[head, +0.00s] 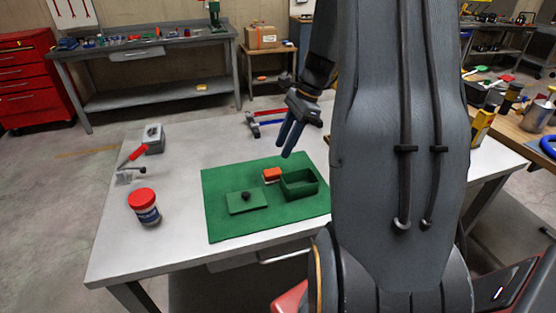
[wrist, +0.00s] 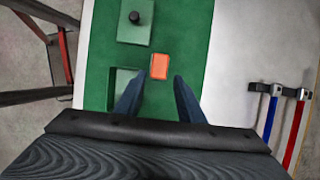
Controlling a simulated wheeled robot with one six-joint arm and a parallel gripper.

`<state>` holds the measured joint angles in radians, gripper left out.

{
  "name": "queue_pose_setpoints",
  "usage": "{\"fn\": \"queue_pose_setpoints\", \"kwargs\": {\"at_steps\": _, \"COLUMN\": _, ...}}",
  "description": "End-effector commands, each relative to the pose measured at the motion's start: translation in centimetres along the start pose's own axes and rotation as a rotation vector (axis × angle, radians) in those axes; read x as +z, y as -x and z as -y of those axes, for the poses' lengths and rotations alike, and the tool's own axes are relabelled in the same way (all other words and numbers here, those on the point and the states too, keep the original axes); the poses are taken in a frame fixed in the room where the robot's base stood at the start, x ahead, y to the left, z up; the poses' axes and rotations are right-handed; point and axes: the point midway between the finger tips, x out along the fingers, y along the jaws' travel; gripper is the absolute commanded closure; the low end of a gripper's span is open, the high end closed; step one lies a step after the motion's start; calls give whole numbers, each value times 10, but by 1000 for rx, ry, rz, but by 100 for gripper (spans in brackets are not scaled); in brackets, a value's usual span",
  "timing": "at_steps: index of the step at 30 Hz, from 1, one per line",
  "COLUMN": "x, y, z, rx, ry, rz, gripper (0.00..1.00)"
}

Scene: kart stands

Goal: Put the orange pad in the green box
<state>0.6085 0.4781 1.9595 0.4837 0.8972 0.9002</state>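The green box (head: 299,184) is open and looks empty, at the right part of the mat. The green lid (head: 247,202) with a dark knob lies on the mat to the left. In the wrist view the pad (wrist: 160,66) is ahead of the fingertips, and the box (wrist: 122,88) is partly hidden by the left finger. My gripper (head: 288,150) is above the table with its fingers apart and nothing between them; it also shows in the wrist view (wrist: 155,80).
A red-capped jar (head: 145,207) and a grey device with a red handle (head: 140,150) stand on the table's left. Red and blue bar tools (head: 267,120) lie at the back edge. A cluttered bench is at the right.

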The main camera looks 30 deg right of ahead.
Motion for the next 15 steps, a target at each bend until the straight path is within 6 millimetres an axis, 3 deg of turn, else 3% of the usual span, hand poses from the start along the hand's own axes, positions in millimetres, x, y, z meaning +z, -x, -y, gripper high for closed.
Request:
{"fn": "queue_pose_setpoints", "kwargs": {"at_steps": 3, "x": -1, "y": 18, "z": 1, "rx": -3, "ry": 0, "rz": -2, "gripper": 65}}
{"fn": "queue_pose_setpoints", "kwargs": {"at_steps": 8, "x": 0, "y": 30, "z": 0, "rx": -1, "ry": 3, "rz": -2, "gripper": 65}}
{"fn": "queue_pose_setpoints", "kwargs": {"at_steps": 11, "x": 9, "y": 29, "z": -5, "rx": 9, "ry": 55, "rz": -17, "gripper": 65}}
{"fn": "queue_pose_setpoints", "kwargs": {"at_steps": 15, "x": 39, "y": 11, "z": -25, "rx": 44, "ry": 278, "rz": -80, "gripper": 65}}
